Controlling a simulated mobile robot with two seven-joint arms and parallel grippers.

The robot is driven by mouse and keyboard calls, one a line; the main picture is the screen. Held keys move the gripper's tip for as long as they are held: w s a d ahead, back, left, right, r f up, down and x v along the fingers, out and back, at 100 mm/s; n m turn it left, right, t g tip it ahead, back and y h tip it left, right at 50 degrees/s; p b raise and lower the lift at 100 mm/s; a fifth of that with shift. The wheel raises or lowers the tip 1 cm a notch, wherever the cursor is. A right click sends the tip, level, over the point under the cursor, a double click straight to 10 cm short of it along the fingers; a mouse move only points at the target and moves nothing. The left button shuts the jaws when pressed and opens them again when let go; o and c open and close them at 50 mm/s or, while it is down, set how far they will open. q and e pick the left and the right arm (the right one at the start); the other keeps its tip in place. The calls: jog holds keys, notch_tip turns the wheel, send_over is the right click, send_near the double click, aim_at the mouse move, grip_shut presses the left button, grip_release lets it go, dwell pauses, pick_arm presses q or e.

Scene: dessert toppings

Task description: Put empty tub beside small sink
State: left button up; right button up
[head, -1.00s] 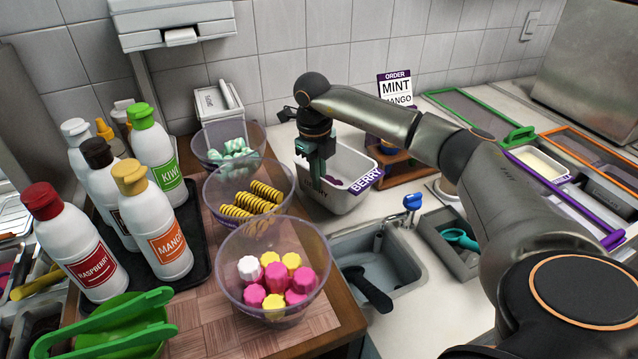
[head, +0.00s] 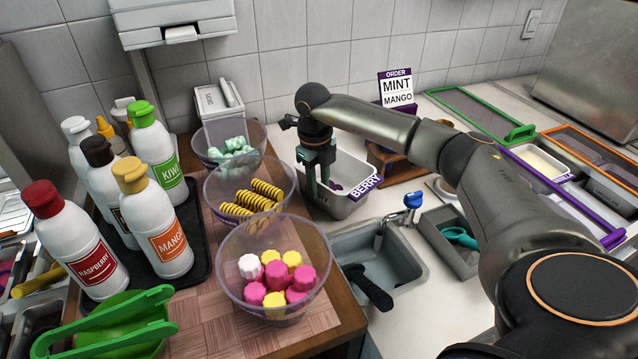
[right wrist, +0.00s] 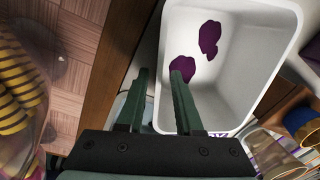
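The empty tub (head: 352,207) is a white open box with a purple BERRY label on its right edge. It stands on the counter just behind the small sink (head: 412,262). A few purple smears show on its inside in the right wrist view (right wrist: 235,85). My right gripper (head: 318,192) points down at the tub's left wall. In the right wrist view its two fingers (right wrist: 160,78) are apart, one outside the wall and one inside, with the rim between them. A gap shows around the rim. My left gripper is not in view.
Clear bowls of striped and coloured sweets (head: 275,235) stand on the wooden board at left, close to the gripper. The sink has a blue-handled tap (head: 412,200). A wooden stand (head: 400,165) is right of the tub. A grey bin (head: 450,240) lies right of the sink.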

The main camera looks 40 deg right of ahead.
notch_tip(320, 180, up, 12)
jog(key=shift+a+r, duration=0.15)
jog(key=shift+a, duration=0.3)
